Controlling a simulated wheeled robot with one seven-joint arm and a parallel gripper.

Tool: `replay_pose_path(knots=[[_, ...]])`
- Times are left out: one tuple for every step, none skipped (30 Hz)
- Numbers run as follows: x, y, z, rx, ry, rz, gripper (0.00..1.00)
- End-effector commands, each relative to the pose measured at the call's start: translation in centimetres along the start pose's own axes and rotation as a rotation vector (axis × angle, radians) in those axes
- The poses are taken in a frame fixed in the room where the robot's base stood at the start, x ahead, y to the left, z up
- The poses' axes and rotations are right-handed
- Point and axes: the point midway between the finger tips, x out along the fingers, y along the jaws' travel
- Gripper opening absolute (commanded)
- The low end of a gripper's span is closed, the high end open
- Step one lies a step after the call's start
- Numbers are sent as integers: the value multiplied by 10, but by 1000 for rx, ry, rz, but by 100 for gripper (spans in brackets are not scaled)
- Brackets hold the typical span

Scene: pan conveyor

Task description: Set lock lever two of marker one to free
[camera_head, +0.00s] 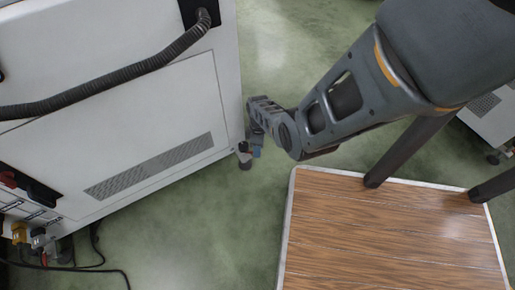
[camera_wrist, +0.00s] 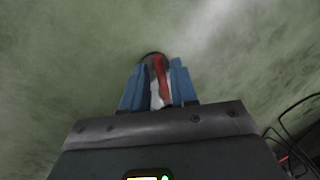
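In the camera_wrist view my gripper (camera_wrist: 159,82) has its two blue fingers apart. A caster with a red lock lever (camera_wrist: 161,78) shows in the gap between them. The dark wheel (camera_wrist: 152,56) is at the far end, and a whitish part shows nearer the palm. I cannot tell whether a finger touches the lever. In the camera_head view my gripper (camera_head: 256,151) reaches down beside the caster (camera_head: 245,163) at the lower corner of the white cabinet (camera_head: 190,120). The lever's position is too small to read there. No marker label is legible.
The cabinet carries a grey corrugated hose (camera_head: 110,84) and a vent grille. Cables (camera_head: 90,268) lie on the green floor at lower left. Open floor lies between the cabinet and platform.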

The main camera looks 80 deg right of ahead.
Motion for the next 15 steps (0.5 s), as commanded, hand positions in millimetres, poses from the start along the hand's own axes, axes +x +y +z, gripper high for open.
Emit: replay_pose_path(knots=[[0, 0, 0, 0, 0, 0, 22], [0, 0, 0, 0, 0, 0, 20], [0, 0, 0, 0, 0, 0, 16], [0, 0, 0, 0, 0, 0, 13], [0, 0, 0, 0, 0, 0, 10], [0, 0, 0, 0, 0, 0, 6], [0, 0, 0, 0, 0, 0, 3], [0, 0, 0, 0, 0, 0, 0], [0, 0, 0, 0, 0, 0, 0], [0, 0, 0, 0, 0, 0, 0], [0, 0, 0, 0, 0, 0, 0], [0, 0, 0, 0, 0, 0, 0], [0, 0, 0, 0, 0, 0, 0], [0, 0, 0, 0, 0, 0, 0], [0, 0, 0, 0, 0, 0, 0]])
